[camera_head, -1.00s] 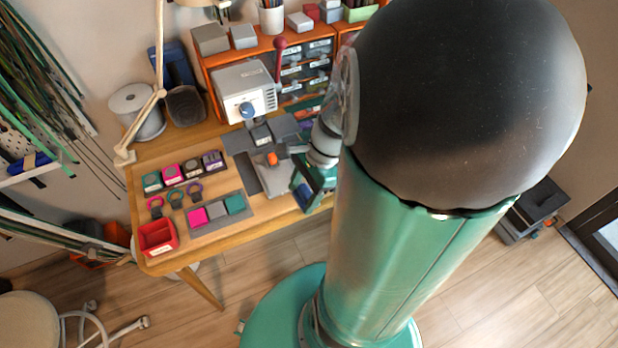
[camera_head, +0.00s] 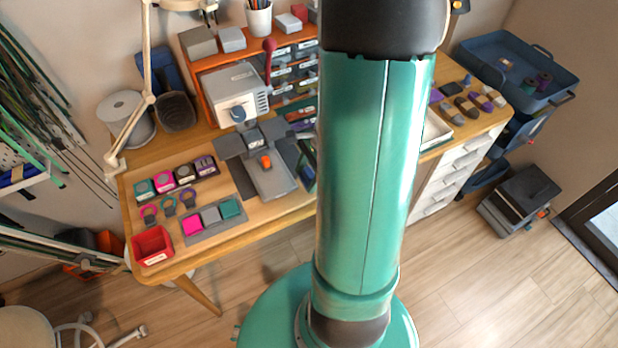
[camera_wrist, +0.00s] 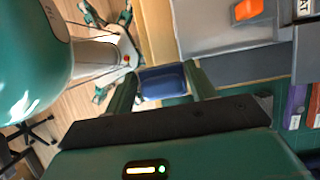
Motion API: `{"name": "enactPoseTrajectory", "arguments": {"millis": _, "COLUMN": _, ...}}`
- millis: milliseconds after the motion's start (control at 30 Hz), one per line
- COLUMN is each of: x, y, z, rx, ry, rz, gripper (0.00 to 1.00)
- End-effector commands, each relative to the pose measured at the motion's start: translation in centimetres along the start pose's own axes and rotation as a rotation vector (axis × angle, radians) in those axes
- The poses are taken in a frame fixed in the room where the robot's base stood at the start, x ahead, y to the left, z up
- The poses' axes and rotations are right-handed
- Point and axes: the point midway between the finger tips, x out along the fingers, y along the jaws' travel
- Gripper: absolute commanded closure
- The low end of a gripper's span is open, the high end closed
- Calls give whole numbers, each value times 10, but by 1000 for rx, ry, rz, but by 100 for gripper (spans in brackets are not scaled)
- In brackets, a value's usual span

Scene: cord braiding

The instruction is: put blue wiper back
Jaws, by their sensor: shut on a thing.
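My gripper (camera_wrist: 163,76) shows in the wrist view, with its two green fingers closed on the sides of a dark blue block-like piece, which I take for the blue wiper (camera_wrist: 163,83). The wiper is held between the fingertips, beside the edge of a grey surface and with the wooden floor behind it. I cannot tell from this view whether it touches anything. In the head view my own column blocks much of the middle, and I cannot make out the gripper or the wiper clearly.
A grey press (camera_head: 232,92) stands on the wooden desk, with a grey plate and an orange knob (camera_head: 265,161) in front. A red bin (camera_head: 152,246) and a tray with coloured pads (camera_head: 213,219) are at left. Small items (camera_head: 470,100) lie at right, near a blue bin (camera_head: 519,69).

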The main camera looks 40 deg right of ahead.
Motion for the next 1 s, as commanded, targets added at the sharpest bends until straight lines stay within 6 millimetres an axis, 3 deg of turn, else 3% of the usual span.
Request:
{"name": "enactPoseTrajectory", "arguments": {"millis": 200, "x": 18, "y": -18, "z": -20, "rx": 0, "ry": 0, "rz": 0, "gripper": 70}}
{"name": "enactPoseTrajectory", "arguments": {"millis": 400, "x": 26, "y": -25, "z": -30, "rx": 1, "ry": -1, "rz": 0, "gripper": 70}}
{"name": "enactPoseTrajectory", "arguments": {"millis": 600, "x": 51, "y": -24, "z": -39, "rx": 1, "ry": -1, "rz": 1, "gripper": 70}}
{"name": "enactPoseTrajectory", "arguments": {"millis": 967, "x": 55, "y": -24, "z": -41, "rx": 0, "ry": 0, "rz": 0, "gripper": 70}}
{"name": "enactPoseTrajectory", "arguments": {"millis": 1000, "x": 55, "y": -24, "z": -41, "rx": 0, "ry": 0, "rz": -1, "gripper": 41}}
